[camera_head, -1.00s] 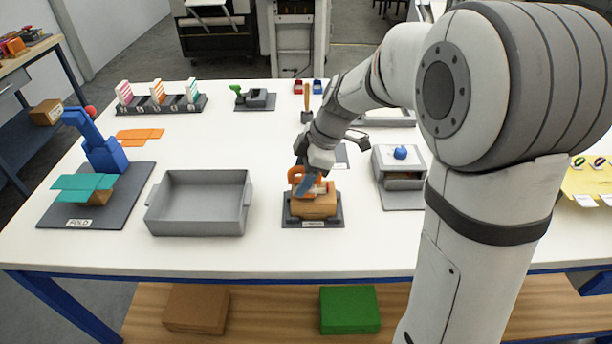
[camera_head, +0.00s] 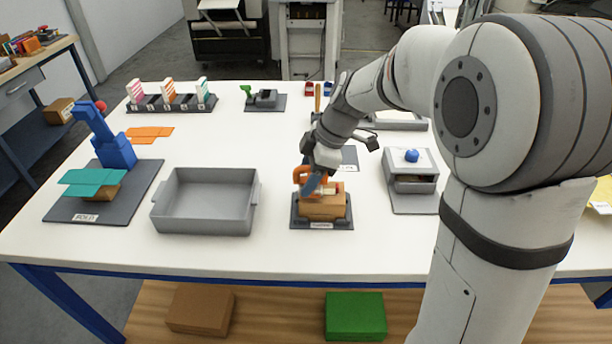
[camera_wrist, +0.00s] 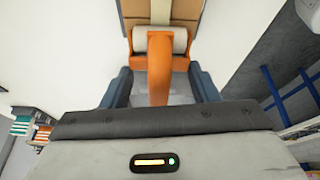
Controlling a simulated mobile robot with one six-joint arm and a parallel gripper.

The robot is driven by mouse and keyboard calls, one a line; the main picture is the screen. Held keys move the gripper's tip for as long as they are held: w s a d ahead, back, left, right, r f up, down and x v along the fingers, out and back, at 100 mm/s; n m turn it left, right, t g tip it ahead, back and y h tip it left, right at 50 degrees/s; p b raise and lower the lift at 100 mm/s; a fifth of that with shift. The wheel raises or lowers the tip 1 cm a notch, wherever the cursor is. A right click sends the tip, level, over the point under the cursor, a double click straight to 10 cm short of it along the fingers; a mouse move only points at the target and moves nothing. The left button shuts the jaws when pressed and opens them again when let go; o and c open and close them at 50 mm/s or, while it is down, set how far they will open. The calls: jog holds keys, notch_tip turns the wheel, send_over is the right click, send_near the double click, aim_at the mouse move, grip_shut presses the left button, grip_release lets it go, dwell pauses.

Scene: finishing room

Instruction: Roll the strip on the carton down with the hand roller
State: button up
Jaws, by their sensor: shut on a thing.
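The tan carton (camera_head: 325,208) sits on a dark grey base plate (camera_head: 302,224) near the table's front middle. My gripper (camera_head: 314,184) is over the carton's left part, its blue fingers pointing down. It is shut on the orange handle of the hand roller (camera_head: 300,174). In the wrist view the handle (camera_wrist: 159,70) stands between the two blue fingers, and the pale roller cylinder (camera_wrist: 178,42) lies across the carton (camera_wrist: 183,10). A pale strip (camera_wrist: 159,12) runs along the carton's top beyond the roller. Whether the cylinder touches the strip is hard to tell.
A grey open bin (camera_head: 205,222) stands left of the carton. A grey box with a blue knob (camera_head: 411,156) is to the right. A blue folding stand (camera_head: 112,147) is at the far left. White tabletop is clear between these.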

jog(key=shift+d, duration=0.15)
jog(key=shift+d+b, duration=1)
jog(key=shift+d, duration=0.2)
jog(key=shift+a+b, duration=0.7)
jog(key=shift+a, duration=1.15)
jog(key=shift+r, duration=0.15)
jog(key=shift+r+p, duration=1.85)
jog(key=shift+r, duration=1.55)
